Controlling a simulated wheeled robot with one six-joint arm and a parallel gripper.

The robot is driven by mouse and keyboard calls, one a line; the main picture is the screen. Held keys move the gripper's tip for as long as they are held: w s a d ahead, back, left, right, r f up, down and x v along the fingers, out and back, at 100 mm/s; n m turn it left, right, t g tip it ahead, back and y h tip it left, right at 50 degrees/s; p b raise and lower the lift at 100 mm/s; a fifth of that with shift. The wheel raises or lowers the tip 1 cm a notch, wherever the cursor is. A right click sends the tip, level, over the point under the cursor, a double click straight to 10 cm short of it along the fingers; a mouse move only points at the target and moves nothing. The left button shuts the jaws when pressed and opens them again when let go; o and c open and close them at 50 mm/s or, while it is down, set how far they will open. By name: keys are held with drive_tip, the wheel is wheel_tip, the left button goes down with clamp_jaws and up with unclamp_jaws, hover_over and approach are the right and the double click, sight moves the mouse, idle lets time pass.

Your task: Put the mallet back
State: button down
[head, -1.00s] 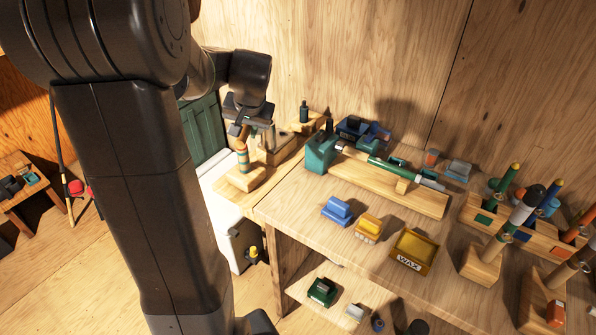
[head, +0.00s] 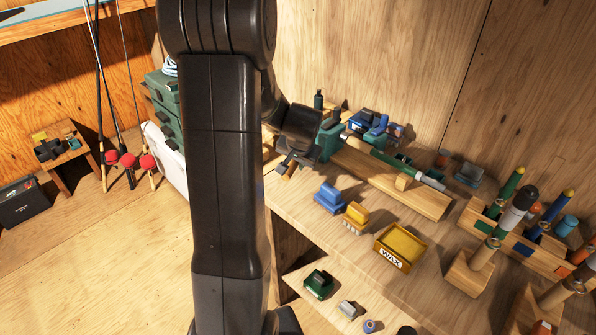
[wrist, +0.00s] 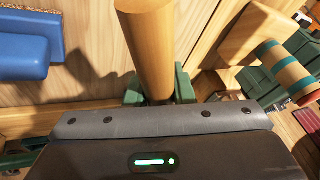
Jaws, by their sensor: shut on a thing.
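My gripper (head: 287,170) is over the left end of the workbench, left of the blue brush, partly behind my own arm. In the wrist view my gripper (wrist: 159,90) has its green fingertips shut on a plain round wooden piece, the mallet (wrist: 145,45). In the head view only a small tan bit shows under the gripper. The mallet's resting place cannot be made out.
The blue brush (head: 329,197), a yellow brush (head: 355,215) and the yellow wax box (head: 401,247) stand on the bench. A long rod (head: 390,160) lies in a wooden cradle behind. A wooden cylinder with teal bands (wrist: 290,65) is at right in the wrist view.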

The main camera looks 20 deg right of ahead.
drive_tip(key=shift+f, duration=1.75)
drive_tip(key=shift+f, duration=0.1)
drive_tip(key=c, duration=1.3)
unclamp_jaws()
drive_tip(key=shift+o, duration=0.3)
drive_tip(key=shift+r, duration=0.25)
drive_tip(key=v, duration=1.1)
drive_tip(key=shift+s+r, duration=0.3)
